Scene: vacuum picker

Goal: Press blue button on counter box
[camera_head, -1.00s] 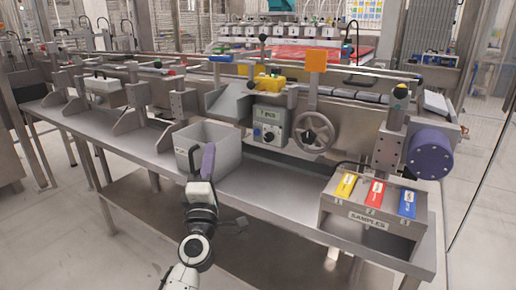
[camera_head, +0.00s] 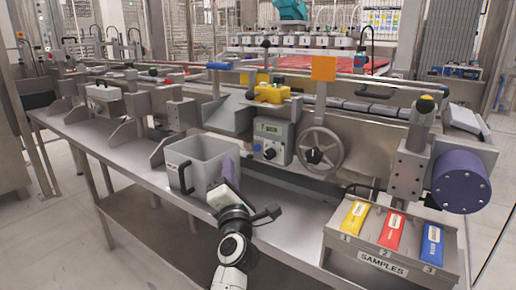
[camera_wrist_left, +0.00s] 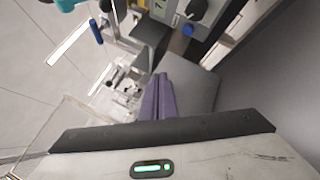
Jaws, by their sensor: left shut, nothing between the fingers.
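The counter box (camera_head: 272,141) is a grey-green box with a small display, fixed to the front of the machine. Its blue button (camera_head: 257,147) is small and sits left of a black knob (camera_head: 269,154). The blue button also shows at the top of the wrist view (camera_wrist_left: 188,29), near the black knob. My left gripper (camera_head: 231,168), with purple fingers, is in front of the grey bin, lower than the button and left of it in the head view, apart from the box. Its fingers are together and empty; they also show in the wrist view (camera_wrist_left: 158,95). My right gripper is out of view.
A grey open bin (camera_head: 190,150) with a black handle stands on the bench left of the box. A handwheel (camera_head: 318,150) is just right of the box. A samples holder (camera_head: 340,250) with yellow, red and blue packets stands at the right.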

